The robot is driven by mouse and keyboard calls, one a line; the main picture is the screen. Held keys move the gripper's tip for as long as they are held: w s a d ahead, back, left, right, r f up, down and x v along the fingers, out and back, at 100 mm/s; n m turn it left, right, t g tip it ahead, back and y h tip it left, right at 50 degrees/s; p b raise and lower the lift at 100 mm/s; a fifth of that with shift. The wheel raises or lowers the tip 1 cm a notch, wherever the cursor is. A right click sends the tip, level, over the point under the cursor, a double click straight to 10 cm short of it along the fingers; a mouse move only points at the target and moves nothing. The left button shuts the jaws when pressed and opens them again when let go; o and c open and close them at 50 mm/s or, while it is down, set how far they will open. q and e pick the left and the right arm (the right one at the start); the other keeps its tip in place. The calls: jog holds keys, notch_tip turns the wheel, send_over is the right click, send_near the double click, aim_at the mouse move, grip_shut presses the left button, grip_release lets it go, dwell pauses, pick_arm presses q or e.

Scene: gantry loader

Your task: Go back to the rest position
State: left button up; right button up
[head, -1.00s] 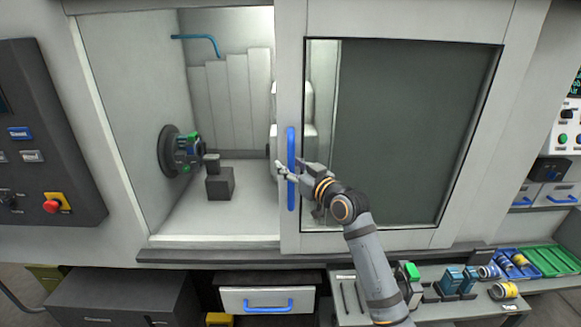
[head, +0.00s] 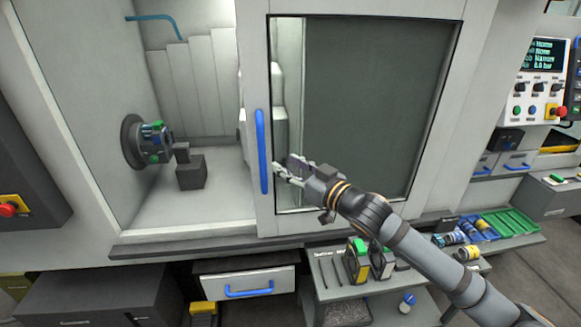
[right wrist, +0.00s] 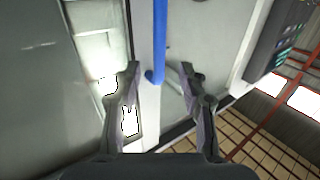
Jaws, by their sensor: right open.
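My right gripper (head: 284,172) is open and empty, just right of the blue vertical door handle (head: 262,152) and in front of the sliding door's dark window (head: 370,110). In the right wrist view the open fingers of the gripper (right wrist: 158,75) point toward the door, and the lower end of the blue handle (right wrist: 159,40) shows between and beyond them. I cannot tell the exact gap to the handle. My left gripper is not in view.
The machine's left side is open, with a chuck (head: 148,143) and a dark block (head: 191,172) inside. Below on the right, a shelf (head: 330,270) carries tools, cylinders and a green tray (head: 512,223). A control panel (head: 540,85) is at the upper right.

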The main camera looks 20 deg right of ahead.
jog(key=shift+s, duration=0.15)
dwell(0.3)
jog(key=s+d+f+m+g+h, duration=0.1)
jog(key=s+f+g+h, duration=0.25)
jog(key=f, duration=0.65)
jog(key=s+d+f+m+g+h, duration=0.1)
jog(key=s+f+g+h, duration=0.2)
jog(key=f, duration=0.7)
jog(key=s+a+f+g, duration=0.1)
jog(key=s+f+g, duration=0.4)
jog(key=s, duration=0.4)
jog(key=s+f+g, duration=0.2)
jog(key=s+f, duration=0.5)
jog(key=s, duration=0.3)
notch_tip(320, 180, down, 25)
jog(key=s+d+m+g, duration=0.1)
jog(key=d, duration=0.1)
jog(key=s+d+f+g, duration=0.1)
jog(key=s+f, duration=1.6)
jog(key=s, duration=0.2)
jog(key=shift+d+f, duration=0.25)
jog(key=shift+d, duration=0.05)
